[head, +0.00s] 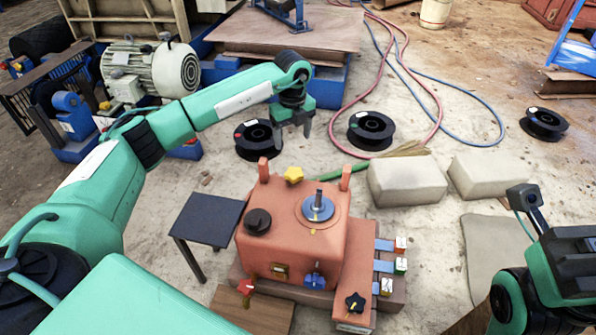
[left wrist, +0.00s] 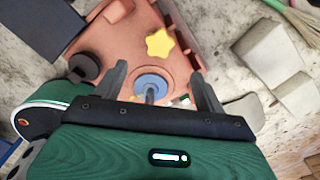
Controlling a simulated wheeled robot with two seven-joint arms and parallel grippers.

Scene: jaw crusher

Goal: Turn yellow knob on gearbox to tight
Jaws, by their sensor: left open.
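The yellow star-shaped knob (head: 293,174) stands on the back edge of the orange gearbox (head: 290,240); it also shows in the left wrist view (left wrist: 160,44). My left gripper (head: 293,130) is open and empty, with its fingers pointing down above and behind the gearbox. In the left wrist view the knob lies just beyond and between the two spread fingertips (left wrist: 160,72), with no contact visible. A blue disc with a shaft (head: 318,208) sits on the gearbox top near the knob. Part of my right arm shows at the right edge; its fingers are not visible.
A black knob (head: 257,221), orange posts (head: 345,177), a blue knob (head: 314,281) and a black star knob (head: 355,302) surround the gearbox. A small dark table (head: 208,218) is left. Black spools (head: 371,130) and pale blocks (head: 407,181) lie behind and right.

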